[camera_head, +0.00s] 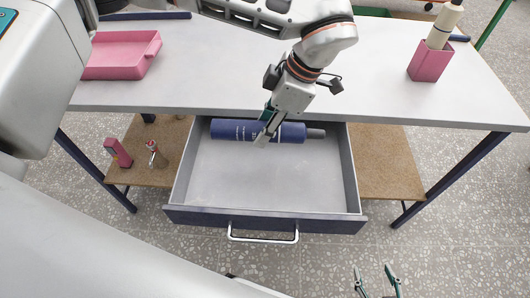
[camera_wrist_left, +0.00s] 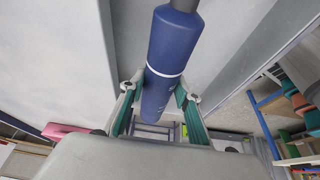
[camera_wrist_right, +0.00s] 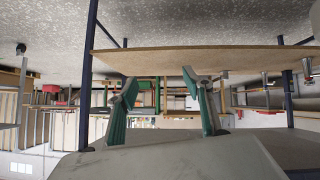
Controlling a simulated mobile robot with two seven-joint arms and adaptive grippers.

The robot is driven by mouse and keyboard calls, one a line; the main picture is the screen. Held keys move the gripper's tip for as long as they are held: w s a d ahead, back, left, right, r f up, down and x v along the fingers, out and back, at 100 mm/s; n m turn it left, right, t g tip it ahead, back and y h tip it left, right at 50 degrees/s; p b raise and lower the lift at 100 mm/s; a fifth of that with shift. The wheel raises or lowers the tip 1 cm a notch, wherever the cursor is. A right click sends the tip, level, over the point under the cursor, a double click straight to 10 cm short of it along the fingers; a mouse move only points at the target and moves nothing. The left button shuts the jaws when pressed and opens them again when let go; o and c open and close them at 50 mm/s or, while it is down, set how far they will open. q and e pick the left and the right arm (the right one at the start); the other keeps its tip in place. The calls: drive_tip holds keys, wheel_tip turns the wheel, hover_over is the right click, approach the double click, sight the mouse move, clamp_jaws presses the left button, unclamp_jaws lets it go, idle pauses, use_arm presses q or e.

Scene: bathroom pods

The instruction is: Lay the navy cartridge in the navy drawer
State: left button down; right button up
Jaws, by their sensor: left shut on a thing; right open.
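The navy cartridge (camera_head: 237,130) is a dark blue cylinder with a white ring and a grey end. It lies sideways at the back of the open navy drawer (camera_head: 262,218), which has a grey inside and a chrome handle. My left gripper (camera_head: 266,134) reaches down over the drawer and is shut on the cartridge near its middle. In the left wrist view the cartridge (camera_wrist_left: 170,50) passes between the green-padded fingers. I cannot tell whether it touches the drawer floor. My right gripper (camera_head: 378,280) is open and empty, in front of the drawer and to its right.
A pink tray (camera_head: 120,55) stands on the left of the white table (camera_head: 400,95). A pink holder (camera_head: 430,62) with a bottle stands at the right. A brown shelf (camera_head: 385,165) lies below, with a pink object (camera_head: 118,153) and a small bottle (camera_head: 156,154) at its left. The drawer's front part is empty.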

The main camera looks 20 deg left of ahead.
use_arm(q)
hover_over(259, 162)
drive_tip(key=d, duration=0.1)
drive_tip(key=f, duration=0.5)
drive_tip(key=shift+w+d+f+b, duration=0.15)
drive_tip(key=shift+w+b, duration=0.15)
drive_tip(key=shift+b, duration=0.05)
wheel_tip(259, 162, down, 4)
drive_tip(key=shift+s+r+b, duration=0.1)
drive_tip(key=shift+r+b, duration=0.05)
drive_tip(key=shift+b, duration=0.2)
drive_tip(key=shift+f, duration=0.4)
drive_tip(key=shift+r, duration=0.1)
drive_tip(key=c, duration=1.5)
unclamp_jaws()
drive_tip(key=shift+f, duration=0.2)
drive_tip(key=shift+o, duration=0.2)
use_arm(e)
drive_tip(key=shift+w+a+f, duration=0.1)
drive_tip(key=shift+w+f, duration=0.05)
drive_tip(key=shift+w, duration=0.15)
use_arm(q)
drive_tip(key=shift+r, duration=0.1)
use_arm(e)
drive_tip(key=shift+s+f, duration=0.1)
drive_tip(key=shift+s, duration=0.1)
